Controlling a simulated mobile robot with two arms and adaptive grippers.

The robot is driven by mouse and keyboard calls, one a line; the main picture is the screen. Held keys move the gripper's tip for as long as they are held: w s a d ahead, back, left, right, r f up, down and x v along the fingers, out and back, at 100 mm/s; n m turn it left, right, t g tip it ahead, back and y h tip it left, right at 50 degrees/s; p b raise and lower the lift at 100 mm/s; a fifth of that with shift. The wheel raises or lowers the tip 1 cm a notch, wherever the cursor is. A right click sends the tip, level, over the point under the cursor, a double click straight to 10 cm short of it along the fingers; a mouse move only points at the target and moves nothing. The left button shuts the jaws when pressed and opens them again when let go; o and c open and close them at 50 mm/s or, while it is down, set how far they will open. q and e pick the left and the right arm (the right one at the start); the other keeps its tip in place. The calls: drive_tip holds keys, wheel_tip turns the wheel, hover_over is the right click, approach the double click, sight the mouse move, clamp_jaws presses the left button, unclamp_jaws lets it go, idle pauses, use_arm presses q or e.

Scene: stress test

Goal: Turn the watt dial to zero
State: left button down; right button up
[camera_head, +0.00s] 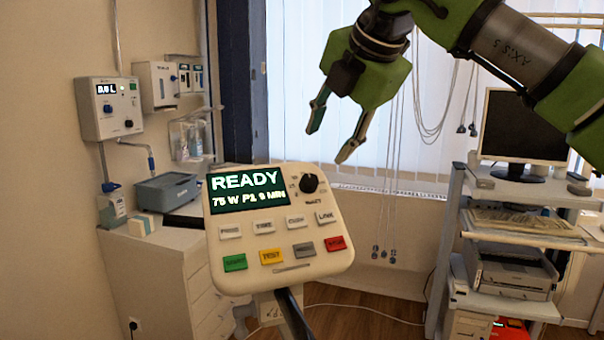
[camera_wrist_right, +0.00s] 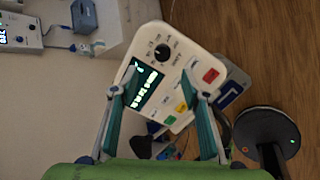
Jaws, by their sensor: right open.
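The control panel (camera_head: 280,262) is a cream box on a stand in the middle of the head view. Its screen (camera_head: 249,190) reads READY, 75 W. The black watt dial (camera_head: 310,184) sits at the panel's upper right, just right of the screen. My right gripper (camera_head: 327,146) is open and empty, above and slightly right of the dial in the head view. In the right wrist view the dial (camera_wrist_right: 162,51) lies beyond the fingertips (camera_wrist_right: 160,92), apart from them. My left gripper is not in view.
Below the screen are several grey buttons and coloured ones, including green (camera_head: 235,262) and red (camera_head: 335,243). A shelf cart (camera_head: 500,188) with a monitor (camera_head: 522,128) stands at the right. A cabinet (camera_head: 165,262) and wall devices are at the left. Cords hang before the blinds behind.

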sight(311, 180)
drive_tip(key=p+x, duration=0.1)
drive_tip(key=x, duration=0.3)
drive_tip(key=p+x, duration=0.2)
drive_tip(key=x, duration=0.2)
drive_tip(key=shift+s+f+p, duration=0.15)
drive_tip(key=shift+f+p, duration=0.15)
drive_tip(key=shift+f, duration=0.05)
drive_tip(key=p+x, duration=0.1)
drive_tip(key=x, duration=0.1)
drive_tip(key=shift+f, duration=0.35)
drive_tip(key=shift+w+a+f, duration=0.1)
drive_tip(key=shift+w+f, duration=0.15)
drive_tip(key=shift+w, duration=0.1)
drive_tip(key=shift+w+f, duration=0.1)
drive_tip(key=shift+c, duration=1.1)
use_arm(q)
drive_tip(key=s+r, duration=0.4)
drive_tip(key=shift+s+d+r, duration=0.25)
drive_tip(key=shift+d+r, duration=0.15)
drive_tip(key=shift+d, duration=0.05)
use_arm(e)
drive_tip(key=c, duration=0.9)
